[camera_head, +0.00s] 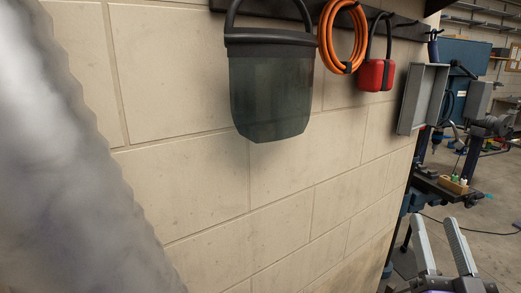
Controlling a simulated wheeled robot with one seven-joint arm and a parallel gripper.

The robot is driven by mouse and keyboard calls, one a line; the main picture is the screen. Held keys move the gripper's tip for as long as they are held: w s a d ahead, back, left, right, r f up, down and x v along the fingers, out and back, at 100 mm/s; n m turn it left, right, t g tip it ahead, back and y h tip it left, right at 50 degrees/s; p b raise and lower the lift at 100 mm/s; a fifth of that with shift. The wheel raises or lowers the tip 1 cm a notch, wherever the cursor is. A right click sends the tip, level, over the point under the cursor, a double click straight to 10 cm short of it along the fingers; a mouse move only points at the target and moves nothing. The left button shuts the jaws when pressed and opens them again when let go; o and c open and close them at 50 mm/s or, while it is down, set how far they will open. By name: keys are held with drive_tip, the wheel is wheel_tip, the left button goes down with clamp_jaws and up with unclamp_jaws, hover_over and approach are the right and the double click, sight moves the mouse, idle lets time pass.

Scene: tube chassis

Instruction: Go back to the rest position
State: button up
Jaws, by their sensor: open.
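My gripper (435,222) shows at the lower right edge of the head view. Its two grey fingers point up and stand apart, with nothing between them. Only the fingers and the top of its dark body are in view; the rest is cut off by the bottom edge. It is in front of the floor area, to the right of the block wall, and touches nothing that I can see.
A pale block wall (215,195) fills the middle. A dark bin (271,90), an orange coiled cable (342,38) and a red padlock-shaped item (375,74) hang there. A workbench (443,186) stands behind the gripper. Open floor (490,230) lies right. A blurred grey shape covers the left.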

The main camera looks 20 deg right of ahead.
drive_tip(key=s+a+f+n+g+y+b, duration=0.1)
drive_tip(key=s+a+f+n+g+y, duration=0.2)
drive_tip(key=s+a+f, duration=0.7)
drive_tip(key=s+a+f+n+g+y+b, duration=0.1)
drive_tip(key=s+a+f+n+g+y, duration=0.2)
drive_tip(key=s+a+f+y, duration=0.4)
drive_tip(key=s+a+f, duration=0.3)
drive_tip(key=s+f, duration=0.5)
drive_tip(key=shift+s+f, duration=0.3)
drive_tip(key=shift+s, duration=0.05)
drive_tip(key=shift+a, duration=0.1)
